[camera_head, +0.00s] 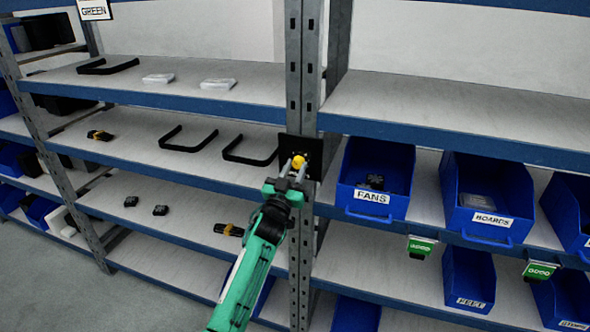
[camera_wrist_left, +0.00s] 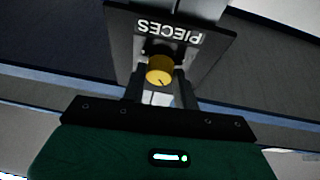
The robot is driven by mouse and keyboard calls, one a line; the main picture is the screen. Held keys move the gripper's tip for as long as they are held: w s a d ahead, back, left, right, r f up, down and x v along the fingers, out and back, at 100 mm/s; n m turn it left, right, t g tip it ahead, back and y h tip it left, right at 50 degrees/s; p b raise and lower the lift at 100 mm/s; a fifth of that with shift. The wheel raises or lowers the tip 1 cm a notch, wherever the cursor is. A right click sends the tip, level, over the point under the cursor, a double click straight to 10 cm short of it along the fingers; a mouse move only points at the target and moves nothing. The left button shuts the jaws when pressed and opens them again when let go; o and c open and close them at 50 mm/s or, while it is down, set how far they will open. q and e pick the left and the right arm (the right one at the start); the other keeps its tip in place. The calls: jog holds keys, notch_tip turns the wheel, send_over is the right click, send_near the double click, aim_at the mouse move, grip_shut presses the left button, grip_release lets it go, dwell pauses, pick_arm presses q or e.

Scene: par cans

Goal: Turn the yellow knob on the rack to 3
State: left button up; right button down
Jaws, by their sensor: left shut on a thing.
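The yellow knob (camera_head: 298,161) sits on a black plate (camera_head: 313,144) fixed to the rack's upright post. In the left wrist view the fingers (camera_wrist_left: 161,88) flank the knob. The plate's numbers are hidden or too small to read. My right gripper is not in view.
The rack post (camera_head: 303,60) stands between two shelf bays. Blue bins labelled FANS (camera_head: 373,180) and BOARDS (camera_head: 486,200) sit to the right. Black brackets (camera_head: 188,138) and small parts lie on the left shelves. Green tags (camera_head: 421,246) hang from the right shelf's edge.

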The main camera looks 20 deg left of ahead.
pick_arm(q)
jog(key=m+h, duration=0.1)
jog(key=m, duration=0.1)
jog(key=m+g+h+p, duration=0.1)
jog(key=m+h, duration=0.1)
jog(key=m, duration=0.1)
jog(key=shift+a+r+m, duration=0.15)
jog(key=shift+m, duration=0.15)
jog(key=shift+m+g+h+p, duration=0.55)
jog(key=shift+m+p, duration=0.4)
jog(key=shift+m, duration=0.85)
jog(key=o, duration=1)
jog(key=shift+c, duration=0.2)
jog(key=b+v, duration=0.4)
jog(key=v, duration=0.9)
jog(key=shift+s+a+f, duration=0.2)
jog(key=shift+s+a, duration=0.05)
jog(key=shift+s, duration=0.05)
